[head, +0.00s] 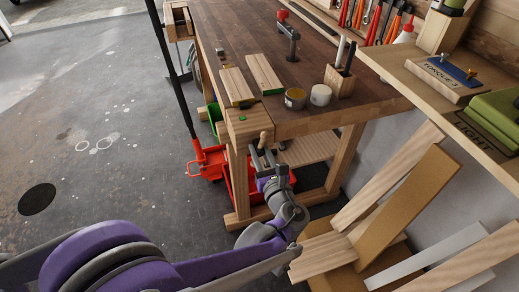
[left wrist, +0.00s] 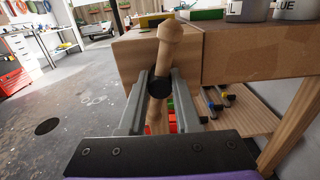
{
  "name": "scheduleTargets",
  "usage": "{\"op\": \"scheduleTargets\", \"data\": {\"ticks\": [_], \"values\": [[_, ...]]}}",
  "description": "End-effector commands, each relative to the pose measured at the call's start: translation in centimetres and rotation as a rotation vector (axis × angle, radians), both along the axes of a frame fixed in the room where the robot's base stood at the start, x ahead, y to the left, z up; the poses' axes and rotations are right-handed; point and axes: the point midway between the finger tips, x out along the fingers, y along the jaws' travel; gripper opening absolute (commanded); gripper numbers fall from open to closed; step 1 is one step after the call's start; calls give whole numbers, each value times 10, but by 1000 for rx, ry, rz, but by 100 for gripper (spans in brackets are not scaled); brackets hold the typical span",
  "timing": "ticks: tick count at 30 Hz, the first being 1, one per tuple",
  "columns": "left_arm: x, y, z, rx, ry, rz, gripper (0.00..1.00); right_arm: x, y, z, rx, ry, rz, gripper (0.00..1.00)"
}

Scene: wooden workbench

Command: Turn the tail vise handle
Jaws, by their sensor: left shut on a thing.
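The tail vise handle (head: 263,138) is a light wooden bar with a rounded knob at the end of the workbench. In the left wrist view the handle (left wrist: 170,42) stands tilted slightly from upright, passing through a dark round hub (left wrist: 160,86). The wooden vise block (head: 243,122) is behind it. My left gripper (head: 265,158) is at the handle, and in the left wrist view its grey fingers (left wrist: 160,92) lie on both sides of the handle and hub, shut on it. The handle's lower part shows between the fingers. My right gripper is not in view.
The workbench top (head: 225,35) carries wooden boards (head: 263,73), two small cans (head: 320,94) and a tool block (head: 340,80). A red crate (head: 230,185) is under the bench. Leaning planks (head: 405,190) stand right of my left arm. Open floor (head: 85,120) lies left.

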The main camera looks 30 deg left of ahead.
Motion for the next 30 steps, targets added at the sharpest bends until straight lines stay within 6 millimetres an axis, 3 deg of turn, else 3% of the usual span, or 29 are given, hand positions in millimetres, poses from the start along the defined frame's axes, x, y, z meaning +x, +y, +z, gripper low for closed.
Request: {"op": "scheduleTargets", "data": {"ticks": [13, 14, 18, 30], "values": [[0, 0, -1, -59, -68, 0, 0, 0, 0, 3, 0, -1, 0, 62], [0, 0, -1, -59, -68, 0, 37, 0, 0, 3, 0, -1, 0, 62], [0, 0, 0, -59, -67, 0, 62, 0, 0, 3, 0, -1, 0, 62], [-5, -7, 0, -59, -67, -3, 62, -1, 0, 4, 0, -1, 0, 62]]}}
